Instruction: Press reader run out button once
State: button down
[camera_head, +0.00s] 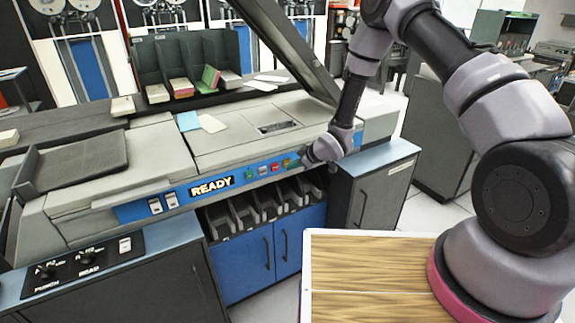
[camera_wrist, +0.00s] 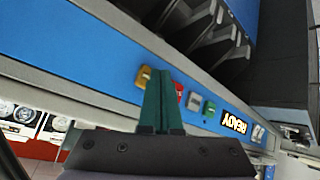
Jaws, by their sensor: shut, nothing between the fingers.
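A blue strip on the front of the card machine carries a row of small buttons beside the lit READY sign (camera_head: 211,186). In the head view they are green (camera_head: 249,175), pale grey (camera_head: 262,170), red (camera_head: 275,167) and yellow (camera_head: 287,163). Their labels are too small to read, so I cannot tell which is run out. The wrist view shows the yellow (camera_wrist: 142,77), red (camera_wrist: 179,93), grey (camera_wrist: 194,102) and green (camera_wrist: 209,108) buttons. My gripper (camera_wrist: 160,75) is shut and empty, its dark green fingertips appearing between yellow and red and partly covering the red one. Contact cannot be told.
Two white switches (camera_head: 163,203) sit left of the READY sign. Open card bins (camera_head: 262,205) lie below the strip, above blue cabinet doors (camera_head: 262,258). A grey cabinet (camera_head: 372,195) stands to the right. A raised dark lid (camera_head: 285,45) slants above the machine.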

jog(key=shift+w+a, duration=0.25)
jog(key=shift+w, duration=0.1)
dwell(0.7)
jog(key=shift+s+d, duration=0.1)
jog(key=shift+s, duration=0.05)
dwell(0.3)
jog(key=shift+s+d, duration=0.35)
jog(key=shift+s, duration=0.25)
jog(key=shift+s+d, duration=0.7)
jog(key=shift+s, duration=0.35)
jog(key=shift+s+d, duration=0.7)
jog(key=shift+s, duration=0.3)
jog(key=shift+r, duration=0.1)
